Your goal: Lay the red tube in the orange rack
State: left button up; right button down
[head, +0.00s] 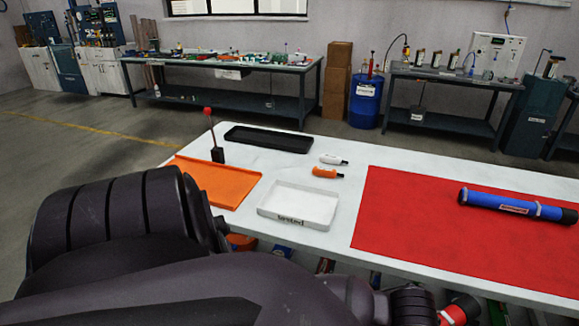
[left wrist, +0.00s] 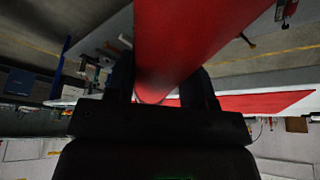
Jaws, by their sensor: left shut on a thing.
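My left gripper (left wrist: 160,88) is shut on the red tube (left wrist: 185,35), which fills the upper middle of the left wrist view between the two dark fingers. In the head view, a short red piece with a pale band, likely an end of the red tube (head: 459,311), shows at the bottom right, below the table's front edge. The rest of it is hidden or out of frame there. The orange rack (head: 222,193) is a shallow tray at the table's left end, with no tube visible in it; my arm hides its near-left part. My right gripper is not in view.
A white tray (head: 289,219) stands right of the orange rack, a black tray (head: 268,139) behind. A red-knobbed stand (head: 216,152) is at the rack's far edge. Two small bottles lie mid-table. A blue tube (head: 515,207) lies on a red mat (head: 420,225) at right.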

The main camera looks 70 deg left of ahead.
aim_at(191, 176)
jog(key=k+j+u, duration=0.25)
jog(key=k+j, duration=0.25)
jog(key=k+j+u, duration=0.15)
jog(key=j, duration=0.3)
jog(key=k+j+u, duration=0.1)
jog(key=k+j, duration=0.15)
jog(key=k+j+u, duration=0.15)
jog(key=j, duration=0.3)
jog(key=k+j+u, duration=0.1)
jog(key=j, duration=0.3)
jog(key=k+j+u, duration=0.15)
jog(key=k+j, duration=0.15)
jog(key=j, duration=0.1)
